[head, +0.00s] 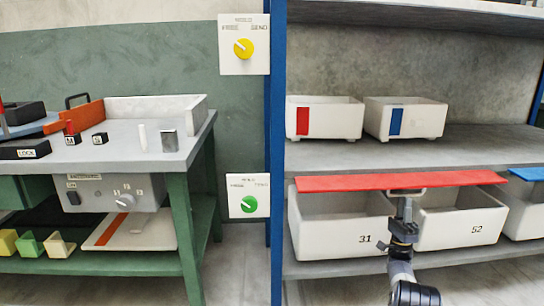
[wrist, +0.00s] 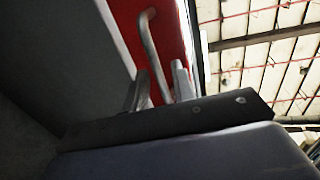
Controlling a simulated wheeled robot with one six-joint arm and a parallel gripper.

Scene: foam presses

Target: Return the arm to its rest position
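My arm comes up from the bottom of the head view, in front of the lower shelf. My gripper (head: 405,203) is at the grey handle (head: 407,191) of the long red lid (head: 340,183), which lies over bins 31 and 52. In the wrist view, the two fingers of my gripper (wrist: 160,85) stand apart with the handle (wrist: 150,45) between them. Red surface shows beside the handle, so the gripper looks open. The red lid (wrist: 177,30) is just beyond the fingertips.
Bin 31 (head: 340,240) and bin 52 (head: 459,231) stand on the lower shelf, with a blue lid (head: 527,174) to their right. A blue post (head: 277,130) is left of the bins. A green-legged workbench (head: 183,205) stands left. Open floor (head: 245,265) shows between bench and rack.

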